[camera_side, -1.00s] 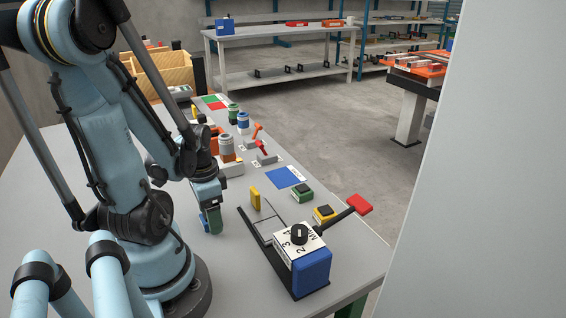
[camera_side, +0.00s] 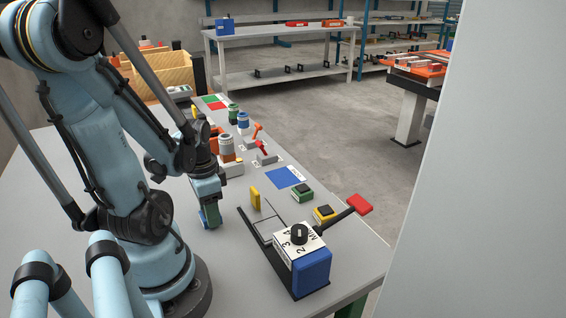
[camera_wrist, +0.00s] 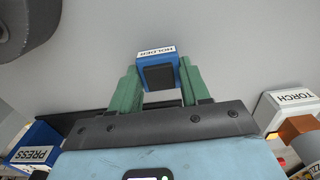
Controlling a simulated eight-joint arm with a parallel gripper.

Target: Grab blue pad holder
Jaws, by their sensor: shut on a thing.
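The blue pad holder (camera_wrist: 158,72) is a small blue block with a white label reading "HOLDER" and a dark face. In the wrist view it sits between the two green fingers of my gripper (camera_wrist: 158,88), which are shut on it. In the side view my gripper (camera_side: 210,214) points down just above or at the grey table, left of the yellow upright piece. A bit of blue shows at the fingers there, and most of the holder is hidden. I cannot tell whether the holder touches the table.
A blue press box (camera_side: 311,272) with a black dial and a red-ended lever (camera_side: 359,204) stands at the front right. A yellow upright piece (camera_side: 255,198) and a blue square (camera_side: 283,177) lie near. A torch stand (camera_wrist: 290,107) shows at right in the wrist view.

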